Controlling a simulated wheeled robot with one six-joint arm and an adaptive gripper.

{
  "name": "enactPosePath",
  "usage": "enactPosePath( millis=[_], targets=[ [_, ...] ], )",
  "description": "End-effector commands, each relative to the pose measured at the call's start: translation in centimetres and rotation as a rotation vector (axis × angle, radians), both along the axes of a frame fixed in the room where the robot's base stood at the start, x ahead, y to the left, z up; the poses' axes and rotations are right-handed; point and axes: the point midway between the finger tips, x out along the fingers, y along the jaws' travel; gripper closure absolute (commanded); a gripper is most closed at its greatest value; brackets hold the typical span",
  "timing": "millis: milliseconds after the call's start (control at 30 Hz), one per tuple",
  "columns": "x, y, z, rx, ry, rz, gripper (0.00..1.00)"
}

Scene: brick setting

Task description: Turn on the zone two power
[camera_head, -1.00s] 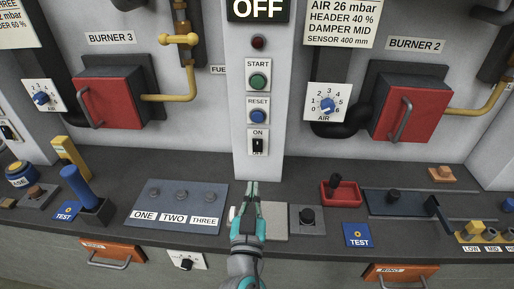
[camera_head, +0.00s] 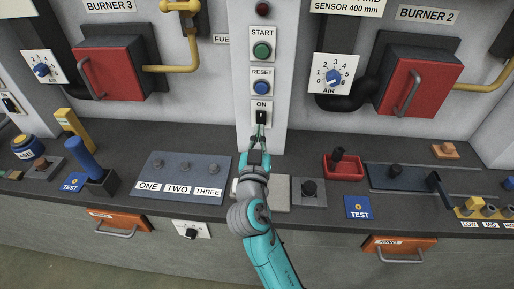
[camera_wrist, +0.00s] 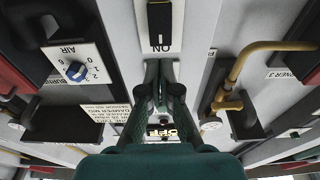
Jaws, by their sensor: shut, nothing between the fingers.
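My gripper (camera_head: 260,132) is shut and empty, its tips pointing up at the central column just below the black ON switch (camera_head: 261,117). In the wrist view the black switch (camera_wrist: 159,20) and its upside-down ON label lie beyond the fingertips (camera_wrist: 159,70); I cannot tell whether they touch. The switch's setting is unclear. A blue-grey panel (camera_head: 213,171) with small round controls labelled ONE, TWO and THREE lies on the counter, left of my arm. The TWO control (camera_head: 185,167) is the middle one. No label reading zone two power is legible.
Above the ON switch are a blue RESET button (camera_head: 262,88) and a green START button (camera_head: 262,50). Red burner doors flank the column. On the counter right of my arm are a black knob (camera_head: 309,187) and a red tray (camera_head: 343,172).

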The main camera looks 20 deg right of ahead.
Motion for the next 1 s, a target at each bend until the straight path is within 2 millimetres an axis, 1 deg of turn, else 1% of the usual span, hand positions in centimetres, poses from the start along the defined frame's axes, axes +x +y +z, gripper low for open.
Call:
enactPosePath(
  millis=[33, 100, 200, 333, 500, 800, 1000],
  targets=[
    [0.9, -0.4, 0.3, 0.0, -0.002, -0.002, 1.0],
    [1.9, -0.9, 0.4, 0.0, -0.002, -0.002, 1.0],
    [3.1, -1.3, 0.6, 0.001, -0.001, -0.001, 1.0],
    [4.1, -1.7, 0.7, -0.001, -0.001, 0.0, 1.0],
    [4.6, -1.8, 0.8, 0.0, -0.001, 0.0, 1.0],
    [4.6, -1.8, 0.8, 0.001, 0.0, 0.0, 1.0],
    [5.1, -2.2, 1.2, 0.028, 0.051, -0.006, 1.0]
  ],
)
